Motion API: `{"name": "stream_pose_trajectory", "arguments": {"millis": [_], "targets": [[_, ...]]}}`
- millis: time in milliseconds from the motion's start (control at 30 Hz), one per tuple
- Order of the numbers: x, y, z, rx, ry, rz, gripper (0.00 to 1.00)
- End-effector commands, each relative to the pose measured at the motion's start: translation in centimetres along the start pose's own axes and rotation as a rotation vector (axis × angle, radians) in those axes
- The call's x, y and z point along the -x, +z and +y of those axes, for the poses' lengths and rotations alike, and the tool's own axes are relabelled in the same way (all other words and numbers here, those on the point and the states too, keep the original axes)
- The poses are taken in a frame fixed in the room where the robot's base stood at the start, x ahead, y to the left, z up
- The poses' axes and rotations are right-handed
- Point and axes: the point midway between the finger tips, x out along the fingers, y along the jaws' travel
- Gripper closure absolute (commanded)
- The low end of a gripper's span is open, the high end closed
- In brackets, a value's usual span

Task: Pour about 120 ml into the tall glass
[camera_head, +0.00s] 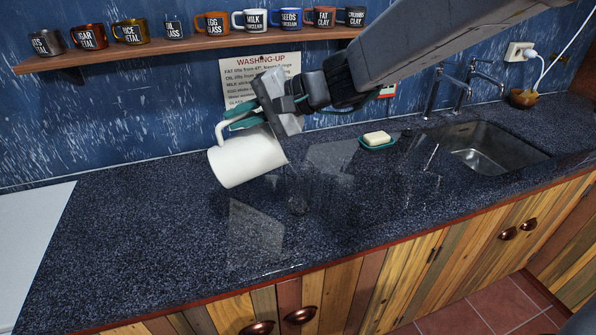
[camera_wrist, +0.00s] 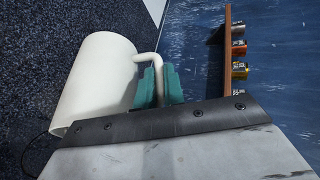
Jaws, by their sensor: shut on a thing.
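A white jug (camera_head: 245,158) is held above the counter, tipped well over towards its side, with its mouth end towards the right. It also shows in the wrist view (camera_wrist: 95,85). My gripper (camera_head: 250,115) is shut on its handle, with the green fingers around it in the wrist view (camera_wrist: 157,87). I cannot see any liquid, nor the level in the glass.
The dark speckled counter (camera_head: 130,230) is clear at the left and front. A soap bar (camera_head: 377,138) on a green dish and a sink (camera_head: 490,150) lie to the right. A wall shelf (camera_head: 190,48) with several labelled mugs hangs behind, near my arm.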

Motion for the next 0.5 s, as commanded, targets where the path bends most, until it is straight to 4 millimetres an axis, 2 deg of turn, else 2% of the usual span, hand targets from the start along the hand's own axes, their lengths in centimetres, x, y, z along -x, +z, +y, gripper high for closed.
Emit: {"name": "stream_pose_trajectory", "arguments": {"millis": [500], "targets": [[0.68,-0.30,-0.16,-0.016,-0.037,-0.005,1.00]]}}
